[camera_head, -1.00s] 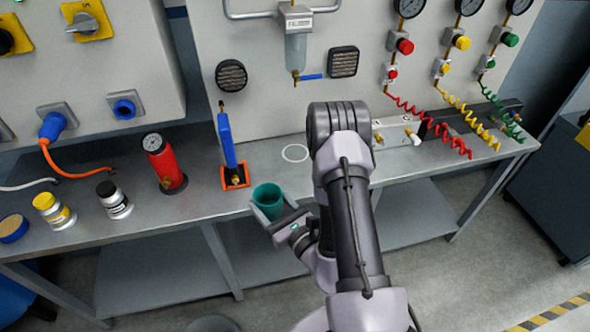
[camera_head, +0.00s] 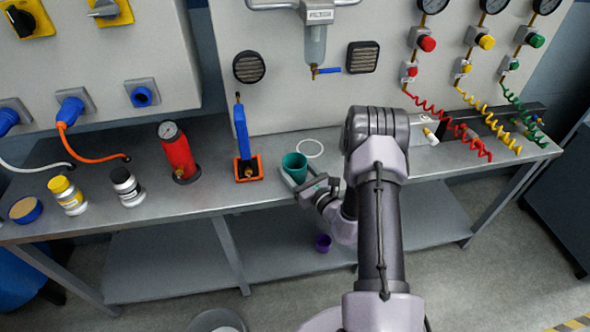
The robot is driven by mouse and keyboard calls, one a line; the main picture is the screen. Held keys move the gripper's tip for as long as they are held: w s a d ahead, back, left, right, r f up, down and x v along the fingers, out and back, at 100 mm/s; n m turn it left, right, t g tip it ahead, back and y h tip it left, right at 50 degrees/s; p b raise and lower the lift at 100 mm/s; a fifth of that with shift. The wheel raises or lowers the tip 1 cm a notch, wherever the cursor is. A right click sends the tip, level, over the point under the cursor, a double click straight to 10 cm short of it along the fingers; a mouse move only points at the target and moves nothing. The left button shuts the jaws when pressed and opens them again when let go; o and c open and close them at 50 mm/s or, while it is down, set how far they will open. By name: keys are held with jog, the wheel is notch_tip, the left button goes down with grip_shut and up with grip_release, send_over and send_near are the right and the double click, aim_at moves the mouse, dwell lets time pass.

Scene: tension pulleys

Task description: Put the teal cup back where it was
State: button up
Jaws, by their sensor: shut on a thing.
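The teal cup (camera_head: 295,165) is upright in my gripper (camera_head: 297,176), at the front part of the metal bench (camera_head: 205,204). My gripper is shut on the cup, with its jaws low around the cup's sides. A thin white circle (camera_head: 310,148) is marked on the bench top just behind and right of the cup. I cannot tell whether the cup's base touches the bench, as the gripper hides it.
An orange-based stand with a blue handle (camera_head: 242,140) is left of the cup. Further left are a red cylinder with a gauge (camera_head: 178,152) and white jars (camera_head: 127,187). A purple cup (camera_head: 323,243) is on the lower shelf. Coiled hoses (camera_head: 450,125) hang at right.

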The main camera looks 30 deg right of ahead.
jog(key=shift+f, duration=0.25)
jog(key=o, duration=1.5)
jog(key=shift+r, duration=0.1)
jog(key=shift+r, duration=0.1)
